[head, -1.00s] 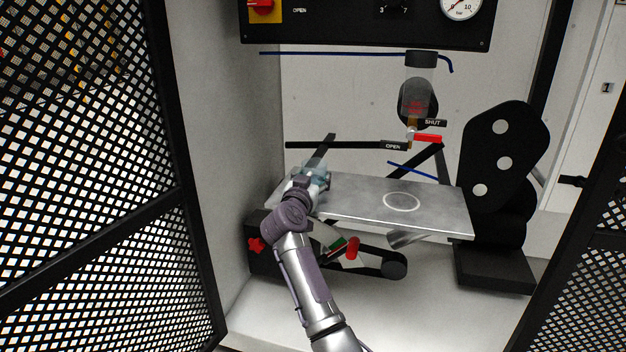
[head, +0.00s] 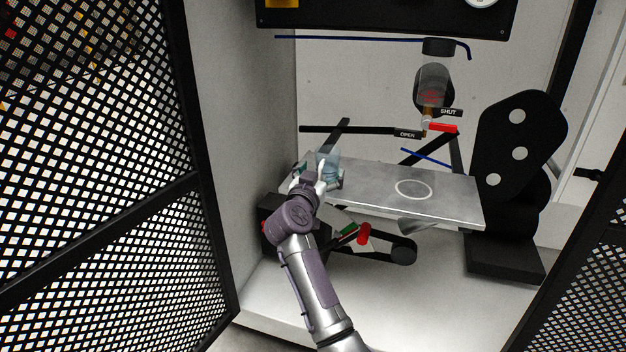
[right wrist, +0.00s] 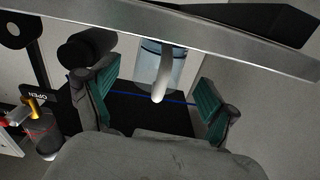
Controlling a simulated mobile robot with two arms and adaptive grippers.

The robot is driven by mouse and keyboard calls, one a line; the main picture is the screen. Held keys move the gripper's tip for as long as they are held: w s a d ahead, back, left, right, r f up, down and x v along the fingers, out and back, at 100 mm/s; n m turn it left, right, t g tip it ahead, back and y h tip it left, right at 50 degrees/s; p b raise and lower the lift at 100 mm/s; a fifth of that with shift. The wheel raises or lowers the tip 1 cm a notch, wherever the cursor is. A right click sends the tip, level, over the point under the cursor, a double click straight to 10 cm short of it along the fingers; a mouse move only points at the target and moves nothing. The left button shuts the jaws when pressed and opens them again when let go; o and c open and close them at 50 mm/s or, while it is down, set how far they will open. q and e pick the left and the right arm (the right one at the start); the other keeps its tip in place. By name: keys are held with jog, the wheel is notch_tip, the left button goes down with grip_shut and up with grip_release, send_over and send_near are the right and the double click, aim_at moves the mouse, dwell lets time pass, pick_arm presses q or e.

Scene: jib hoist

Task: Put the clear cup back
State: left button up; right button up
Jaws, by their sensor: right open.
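The clear cup (head: 331,162) is pale bluish and see-through, at the left end of a grey metal shelf (head: 450,196). My right gripper (head: 327,176) is open at the near side of the cup and partly hides it. In the right wrist view the open fingers with green pads (right wrist: 156,98) stand on either side of the cup's pale handle (right wrist: 162,75). The cup body (right wrist: 180,62) shows behind the handle, partly cut off by the shelf edge. I cannot tell whether a finger touches it. A white ring (head: 413,181) is marked on the shelf. My left gripper is out of view.
A filter with a clear bowl (head: 433,82) and a red-handled valve (head: 441,128), labelled OPEN and SHUT, hangs behind the shelf. Mesh panels (head: 95,170) flank the space. The shelf's middle looks clear.

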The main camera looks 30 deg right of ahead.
jog(key=s+a+r+n+t+y+p, duration=0.1)
jog(key=s+a+r+t, duration=0.3)
jog(key=s+a+t, duration=0.3)
jog(key=s+a+r+n+t+p, duration=0.1)
jog(key=s+a+r+n+t, duration=0.1)
jog(key=s+a+r+t, duration=0.45)
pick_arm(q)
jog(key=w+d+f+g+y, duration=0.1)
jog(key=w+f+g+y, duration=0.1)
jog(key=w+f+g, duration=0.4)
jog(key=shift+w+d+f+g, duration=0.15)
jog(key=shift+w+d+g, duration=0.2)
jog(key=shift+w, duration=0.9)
pick_arm(e)
jog(key=s+a+f+n+g+y, duration=0.2)
jog(key=s+a+n+y, duration=0.8)
jog(key=y, duration=0.8)
jog(key=s+a+f, duration=0.1)
jog(key=s+a, duration=0.1)
jog(key=shift+s+a+f+n+y, duration=0.25)
jog(key=shift+s+f+n+y, duration=0.05)
jog(key=shift+s+f+y, duration=0.1)
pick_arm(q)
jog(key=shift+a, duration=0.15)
pick_arm(e)
jog(key=shift+o, duration=0.2)
